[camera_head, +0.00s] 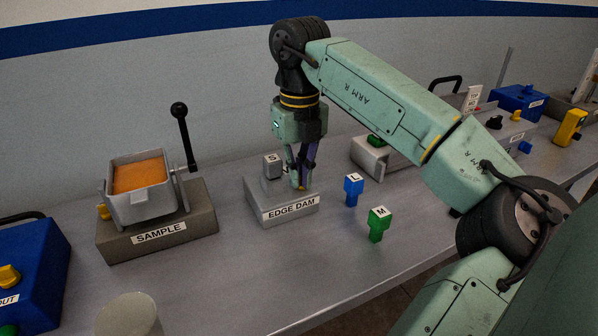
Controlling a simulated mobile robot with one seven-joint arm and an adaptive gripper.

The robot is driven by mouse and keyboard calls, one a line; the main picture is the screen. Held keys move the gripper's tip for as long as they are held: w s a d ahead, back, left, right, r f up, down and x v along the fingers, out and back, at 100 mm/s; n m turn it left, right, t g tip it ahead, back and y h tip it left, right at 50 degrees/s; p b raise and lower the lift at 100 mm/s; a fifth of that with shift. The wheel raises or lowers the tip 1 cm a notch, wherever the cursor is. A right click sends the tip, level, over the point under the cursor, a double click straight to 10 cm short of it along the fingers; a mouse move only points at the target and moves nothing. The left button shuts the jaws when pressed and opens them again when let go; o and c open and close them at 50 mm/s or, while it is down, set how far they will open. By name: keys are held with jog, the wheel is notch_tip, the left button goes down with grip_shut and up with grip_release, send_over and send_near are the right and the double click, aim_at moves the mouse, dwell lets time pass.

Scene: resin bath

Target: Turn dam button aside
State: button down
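The edge dam (289,213) is a grey block labelled "EDGE DAM" in the middle of the counter. A grey piece marked "S" (272,167) stands upright on its left part. My gripper (301,184) points straight down over the right part of the block, beside the "S" piece. Its fingers come close together low down, at or just above the block's top. A small orange-yellow spot shows at the fingertips; it may be the dam button, but the fingers largely cover it. I cannot tell whether they hold it.
A blue "L" piece (353,190) and a green "M" piece (378,224) stand to the right. The sample stand (160,236), with a lever and an orange-filled tray, is at left. A pale cylinder (128,315) stands in front. The counter before the dam is clear.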

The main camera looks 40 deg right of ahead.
jog(key=c, duration=1.9)
grip_release()
jog(key=shift+s+d+f, duration=0.1)
jog(key=shift+s+d, duration=0.15)
jog(key=shift+d, duration=0.4)
jog(key=o, duration=0.4)
jog(key=shift+w+a, duration=0.1)
jog(key=shift+w+a+r, duration=0.1)
jog(key=shift+r, duration=3.9)
